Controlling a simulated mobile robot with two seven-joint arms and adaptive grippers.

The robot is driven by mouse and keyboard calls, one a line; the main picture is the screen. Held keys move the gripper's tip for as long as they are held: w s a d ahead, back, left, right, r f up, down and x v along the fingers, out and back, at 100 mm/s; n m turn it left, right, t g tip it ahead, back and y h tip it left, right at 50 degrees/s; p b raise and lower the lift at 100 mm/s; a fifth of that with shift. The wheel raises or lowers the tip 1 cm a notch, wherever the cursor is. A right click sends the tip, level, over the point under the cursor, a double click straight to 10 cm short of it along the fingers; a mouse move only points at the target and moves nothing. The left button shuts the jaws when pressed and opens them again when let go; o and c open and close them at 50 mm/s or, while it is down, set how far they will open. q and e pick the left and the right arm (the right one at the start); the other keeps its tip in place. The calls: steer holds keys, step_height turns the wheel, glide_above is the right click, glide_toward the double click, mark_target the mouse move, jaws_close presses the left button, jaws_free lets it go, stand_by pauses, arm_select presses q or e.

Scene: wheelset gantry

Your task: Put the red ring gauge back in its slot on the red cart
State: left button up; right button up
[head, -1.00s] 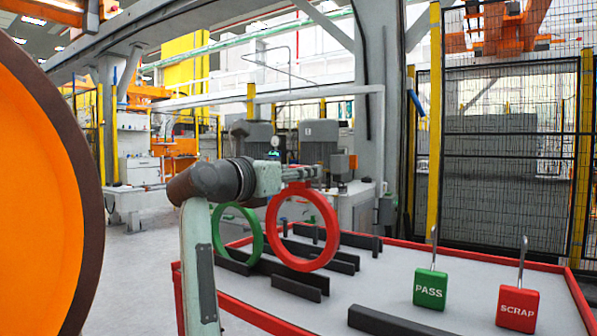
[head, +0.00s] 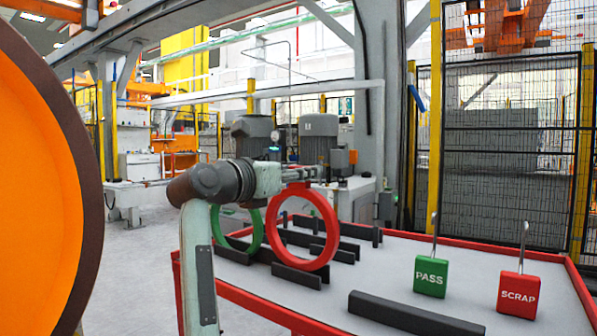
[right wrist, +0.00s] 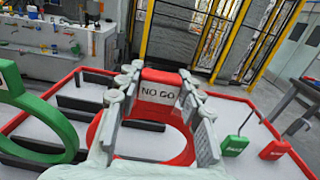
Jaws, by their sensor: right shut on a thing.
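The red ring gauge (head: 334,226) stands upright over the red cart (head: 262,307). My right gripper (head: 303,174) is shut on its top tab; in the right wrist view my fingers (right wrist: 160,82) clasp the tab, marked NO GO (right wrist: 158,94), from both sides. The ring's lower edge appears just behind a short black bar (head: 297,276), among several black bars on the cart top. I cannot tell whether the ring touches the cart or sits between bars. My left gripper is not in view.
A green ring gauge (head: 257,231) stands close to the left of the red one. A green PASS padlock (head: 430,277) and a red SCRAP padlock (head: 518,295) stand to the right. A long black bar (head: 410,314) lies near the front. A large orange disc (head: 40,190) fills the left edge.

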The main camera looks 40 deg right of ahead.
steer(key=shift+f+b, duration=0.75)
steer(key=shift+f, duration=0.3)
steer(key=o, duration=1.3)
steer(key=v, duration=1.2)
